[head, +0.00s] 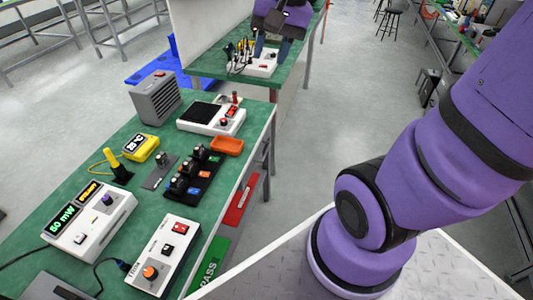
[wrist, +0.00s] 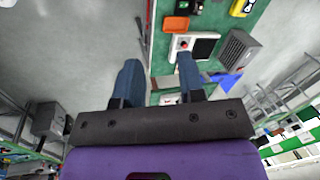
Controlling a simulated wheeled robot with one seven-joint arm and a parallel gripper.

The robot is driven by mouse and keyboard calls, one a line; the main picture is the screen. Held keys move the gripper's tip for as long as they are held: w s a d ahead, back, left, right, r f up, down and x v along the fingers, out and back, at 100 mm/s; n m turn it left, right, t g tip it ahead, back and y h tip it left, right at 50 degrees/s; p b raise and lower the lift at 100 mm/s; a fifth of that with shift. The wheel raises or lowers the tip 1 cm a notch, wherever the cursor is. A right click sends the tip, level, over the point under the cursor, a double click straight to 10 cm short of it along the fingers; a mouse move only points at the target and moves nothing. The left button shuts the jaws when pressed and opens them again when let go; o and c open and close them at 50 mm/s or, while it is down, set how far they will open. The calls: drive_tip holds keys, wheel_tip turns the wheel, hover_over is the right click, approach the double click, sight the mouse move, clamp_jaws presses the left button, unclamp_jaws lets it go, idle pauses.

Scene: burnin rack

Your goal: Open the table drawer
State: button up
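The green-topped table (head: 150,205) stands at the left in the head view. On its right side are a red panel (head: 236,212) with a small grey bar on it and a green panel marked PASS (head: 211,262). I cannot tell for sure which of these is the drawer's front, and no drawer stands visibly pulled out. My gripper (head: 271,47) is at the top of the head view, past the far end of this table. Its two blue-grey fingers are apart with nothing between them, as the wrist view (wrist: 160,78) also shows.
The near table carries a grey heater-like box (head: 155,101), a white scale-like device (head: 211,117), an orange tray (head: 227,146), a black socket board (head: 192,180) and white instruments (head: 90,218). A second green bench (head: 222,65) stands behind.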

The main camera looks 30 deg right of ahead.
drive_tip(key=w+d+f+m+y, duration=0.4)
drive_tip(key=w+d+f+m, duration=0.3)
drive_tip(key=f, duration=0.4)
drive_tip(key=w+d+f+m+y, duration=0.3)
drive_tip(key=w+d+f+m, duration=0.1)
drive_tip(key=w+f+m, duration=0.6)
drive_tip(key=d+f+m+t, duration=0.3)
drive_tip(key=f+m, duration=0.4)
drive_tip(key=f, duration=0.4)
drive_tip(key=s+d+f+m+t, duration=0.1)
drive_tip(key=d+f+m+t, duration=0.25)
drive_tip(key=f+m, duration=0.65)
drive_tip(key=d+f+m+t, duration=0.3)
drive_tip(key=f+m+t, duration=0.15)
drive_tip(key=f, duration=0.85)
drive_tip(key=shift+m+g, duration=0.4)
drive_tip(key=shift+m, duration=0.05)
drive_tip(key=x, duration=1)
drive_tip(key=shift+r, duration=0.3)
drive_tip(key=shift+c, duration=0.4)
drive_tip(key=shift+s, duration=0.1)
clamp_jaws()
